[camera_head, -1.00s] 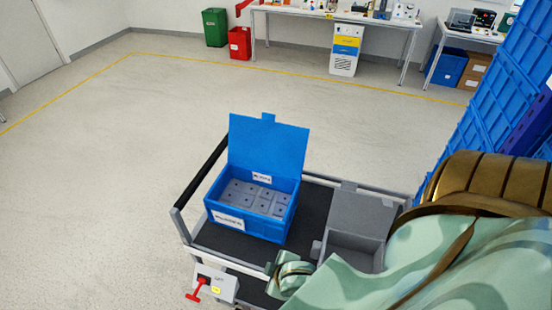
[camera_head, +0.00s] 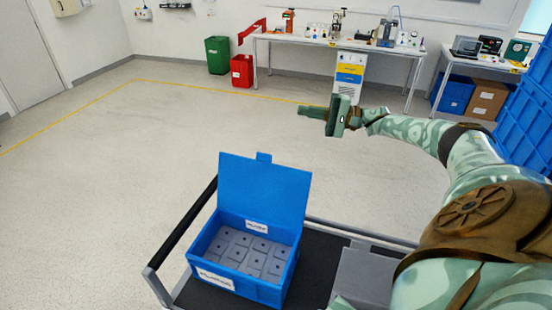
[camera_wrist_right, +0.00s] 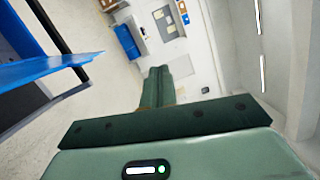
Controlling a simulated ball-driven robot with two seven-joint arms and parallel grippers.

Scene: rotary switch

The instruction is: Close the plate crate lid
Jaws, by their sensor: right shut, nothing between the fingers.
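The blue plate crate (camera_head: 238,285) stands on the dark cart, with grey plates (camera_head: 250,250) in its compartments. Its blue lid (camera_head: 264,190) stands open, raised at the far side and leaning slightly back. My right gripper (camera_head: 305,111) is shut and empty, in the air above, beyond and to the right of the lid, apart from it. In the right wrist view the shut fingers (camera_wrist_right: 158,85) point away, and a blue panel that looks like the lid (camera_wrist_right: 45,68) shows at the left edge. My left gripper is not in view.
The cart's black handle (camera_head: 183,225) runs along the crate's left side. A grey box (camera_head: 362,278) sits on the cart to the right. Blue stacked crates (camera_head: 520,130) stand at the far right. The floor beyond the cart is clear.

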